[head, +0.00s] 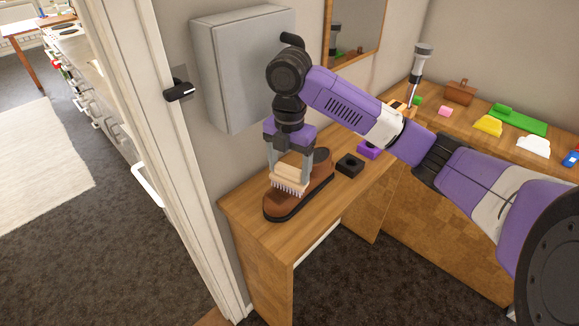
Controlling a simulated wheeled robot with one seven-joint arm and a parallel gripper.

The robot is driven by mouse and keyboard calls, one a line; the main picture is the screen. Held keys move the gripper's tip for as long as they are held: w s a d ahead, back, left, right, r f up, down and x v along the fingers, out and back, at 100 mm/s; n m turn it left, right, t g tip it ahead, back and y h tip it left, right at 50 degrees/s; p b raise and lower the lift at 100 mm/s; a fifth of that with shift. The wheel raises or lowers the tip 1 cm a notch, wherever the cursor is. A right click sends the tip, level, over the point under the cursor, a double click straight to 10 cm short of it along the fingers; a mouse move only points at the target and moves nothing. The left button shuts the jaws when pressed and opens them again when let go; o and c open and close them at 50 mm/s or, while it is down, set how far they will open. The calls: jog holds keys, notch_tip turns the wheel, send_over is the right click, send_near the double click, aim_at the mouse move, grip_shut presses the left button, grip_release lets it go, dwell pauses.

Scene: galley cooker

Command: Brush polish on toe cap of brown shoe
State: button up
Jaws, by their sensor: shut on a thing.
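The brown shoe (286,203) lies on the left part of the wooden table, its rounded toe end toward the front left and its heel end toward the back right. My gripper (289,170) points down above the shoe and is shut on a wooden brush (290,174) with pale bristles facing down. The brush is over the front half of the shoe. Its bristles look at or very near the shoe's upper surface, but I cannot tell whether they touch. My gripper hides part of the shoe's middle.
A black block (349,165) and a purple block (369,150) stand right of the shoe. Green, pink, yellow and white items lie farther right near a brown box (460,92). A grey wall cabinet (236,72) hangs behind my gripper. The table's front left corner is bare.

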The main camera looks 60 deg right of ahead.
jog(key=shift+a+f, duration=0.1)
jog(key=shift+w+a, duration=0.1)
jog(key=shift+a, duration=0.45)
jog(key=shift+s+d, duration=0.25)
jog(key=shift+d, duration=0.95)
jog(key=shift+w+a+p, duration=0.25)
jog(key=shift+a+p, duration=0.25)
jog(key=shift+a, duration=0.6)
jog(key=shift+s+d+b, duration=0.25)
jog(key=shift+d+b, duration=0.1)
jog(key=shift+d, duration=0.75)
jog(key=shift+w+a+p, duration=0.25)
jog(key=shift+a+p, duration=0.4)
jog(key=shift+a, duration=0.5)
jog(key=shift+s+d, duration=0.1)
jog(key=shift+d, duration=0.45)
jog(key=shift+r, duration=0.2)
